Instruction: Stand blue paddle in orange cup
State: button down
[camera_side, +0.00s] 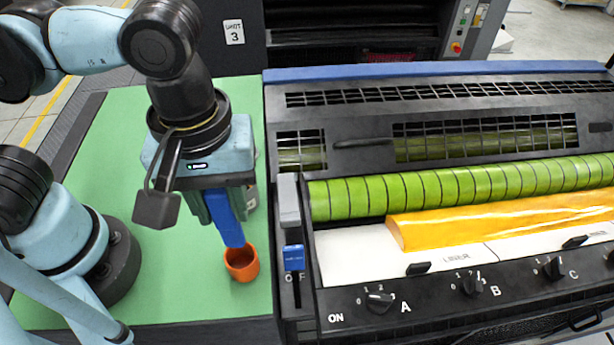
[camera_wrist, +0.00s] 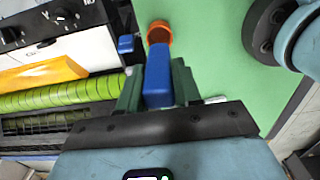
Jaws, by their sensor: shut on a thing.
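The blue paddle (camera_side: 225,216) is held in my gripper (camera_side: 218,200), its lower end slanting down to the orange cup (camera_side: 242,265). The cup stands on the green mat near the machine's left side. In the side view the paddle's lower end overlaps the cup's rim; I cannot tell whether it is inside the opening or just above it. In the wrist view the blue paddle (camera_wrist: 158,75) lies between the green fingers of my gripper (camera_wrist: 158,88). The far end of it meets the near rim of the orange cup (camera_wrist: 159,31), whose opening shows beyond.
The green mat (camera_side: 100,200) is mostly bare around the cup. The machine to the right has a blue slider (camera_side: 293,258) close to the cup, a green roller (camera_side: 450,188), a yellow sheet (camera_side: 500,222) and several knobs along its front.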

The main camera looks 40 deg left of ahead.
aim_at(230, 230)
jog(key=shift+f, duration=3.05)
jog(key=c, duration=0.7)
grip_release()
jog(key=shift+r, duration=6.05)
